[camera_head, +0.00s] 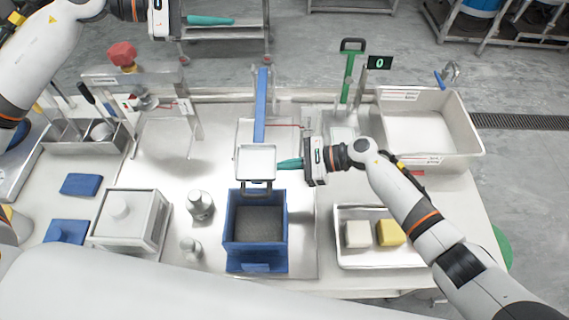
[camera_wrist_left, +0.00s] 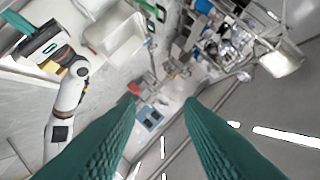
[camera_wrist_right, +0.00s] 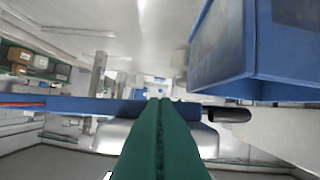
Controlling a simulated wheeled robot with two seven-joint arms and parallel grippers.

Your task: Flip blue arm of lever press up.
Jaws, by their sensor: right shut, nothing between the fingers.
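The blue arm (camera_head: 262,105) of the lever press is a long bar running from the back of the table toward a pale square plate (camera_head: 256,162). The plate sits just behind and above a blue box (camera_head: 255,265). My right gripper (camera_head: 280,163) is shut and empty, with its teal fingertips at the plate's right side. In the right wrist view the blue arm (camera_wrist_right: 65,105) runs across behind the shut fingertips (camera_wrist_right: 160,102); I cannot tell if they touch. The blue box (camera_wrist_right: 225,65) is at upper right there.
A tray (camera_head: 345,212) with a white and a yellow block lies right of the blue box. A large white bin (camera_head: 455,125) stands at the back right. Metal weights (camera_head: 201,205) and a lidded box (camera_head: 120,240) stand to the left. A green-handled lever (camera_head: 350,75) stands behind.

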